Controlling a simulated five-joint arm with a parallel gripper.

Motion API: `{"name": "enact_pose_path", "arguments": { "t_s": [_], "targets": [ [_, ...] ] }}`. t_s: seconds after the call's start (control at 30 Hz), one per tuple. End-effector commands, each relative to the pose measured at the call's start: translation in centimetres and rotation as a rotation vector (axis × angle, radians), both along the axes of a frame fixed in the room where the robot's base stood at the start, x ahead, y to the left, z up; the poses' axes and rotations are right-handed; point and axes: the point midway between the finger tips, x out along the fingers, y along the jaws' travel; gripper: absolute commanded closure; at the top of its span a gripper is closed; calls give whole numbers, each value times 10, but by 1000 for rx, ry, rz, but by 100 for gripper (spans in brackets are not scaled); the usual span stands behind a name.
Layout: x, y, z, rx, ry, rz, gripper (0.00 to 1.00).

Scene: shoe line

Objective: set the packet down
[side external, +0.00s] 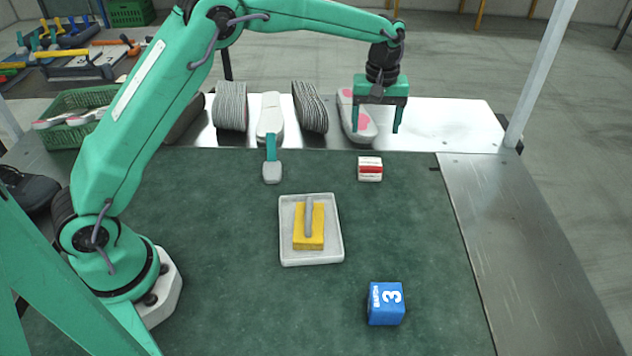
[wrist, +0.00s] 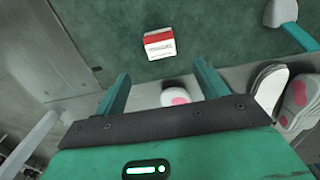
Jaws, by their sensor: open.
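The packet (side external: 370,169), a small white box with a red band, rests on the green mat (side external: 220,220) near its back edge. It also shows in the wrist view (wrist: 160,44), lying beyond my open fingertips and apart from them. My gripper (side external: 380,128) is open and empty, raised behind the packet, over the strip where the shoe parts stand. In the wrist view the two green fingers (wrist: 160,84) are spread wide with nothing between them but a pink-marked sole farther off.
A white tray (side external: 286,258) with a yellow block and grey handle sits mid-mat. A blue box (side external: 386,303) marked 3 is at front right. A grey-headed tool (side external: 272,172) and several soles line the back.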

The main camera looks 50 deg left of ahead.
Motion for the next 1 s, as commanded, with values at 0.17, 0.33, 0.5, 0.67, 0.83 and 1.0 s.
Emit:
{"name": "enact_pose_path", "arguments": {
  "t_s": [0.17, 0.33, 0.5, 0.67, 0.83, 1.0],
  "targets": [
    [0, 0, 0, 0, 0, 0, 28],
    [-1, 0, 2, -1, -2, -3, 28],
    [-8, 4, 15, -2, -18, -25, 28],
    [-24, 11, 41, -4, -49, -73, 28],
    [-51, 21, 73, -4, -95, -143, 28],
    [-83, 30, 101, 1, -143, -218, 28]
  ]
}}
